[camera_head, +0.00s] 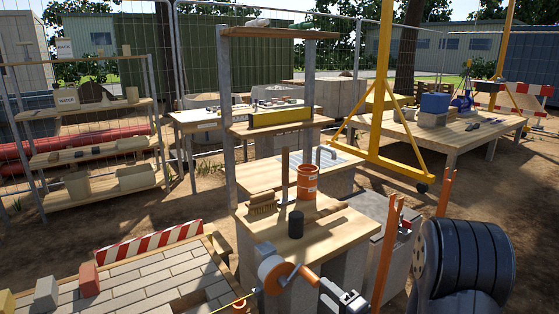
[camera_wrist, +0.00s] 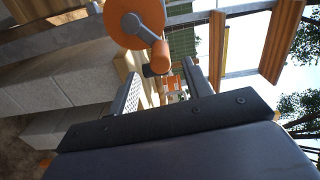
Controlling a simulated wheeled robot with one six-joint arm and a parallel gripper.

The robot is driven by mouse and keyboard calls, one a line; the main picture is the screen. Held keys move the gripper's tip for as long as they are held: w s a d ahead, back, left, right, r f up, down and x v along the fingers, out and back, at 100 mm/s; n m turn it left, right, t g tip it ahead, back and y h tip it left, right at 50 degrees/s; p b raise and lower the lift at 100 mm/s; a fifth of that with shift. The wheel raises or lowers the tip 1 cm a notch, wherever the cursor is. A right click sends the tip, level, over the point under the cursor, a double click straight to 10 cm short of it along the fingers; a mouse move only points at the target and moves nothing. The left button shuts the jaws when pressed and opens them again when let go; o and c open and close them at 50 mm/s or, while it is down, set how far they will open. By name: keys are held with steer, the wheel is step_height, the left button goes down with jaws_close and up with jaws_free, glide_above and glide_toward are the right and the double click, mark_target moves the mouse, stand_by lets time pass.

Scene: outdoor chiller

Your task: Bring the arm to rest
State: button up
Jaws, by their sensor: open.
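Most of my arm is hidden.
A wooden-topped bench (camera_head: 290,238) carries an orange bucket (camera_head: 307,183), a brush (camera_head: 262,204) and a dark cylinder (camera_head: 296,223). Orange posts (camera_head: 386,255) stand close right of the gripper. A paved panel (camera_head: 165,274) with a striped barrier (camera_head: 150,241) lies at the left.

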mark_target(299, 267)
steer(key=x, duration=0.9)
steer(key=shift+w+a, duration=0.15)
steer(key=shift+w, duration=0.1)
steer(key=shift+s+a+r+n+b, duration=0.15)
steer(key=shift+r+n+b, duration=0.1)
steer(key=shift+n, duration=0.3)
steer(key=shift+s+a+r+n+b, duration=0.1)
steer(key=shift+s+r+n+b, duration=0.1)
steer(key=shift+n, duration=0.35)
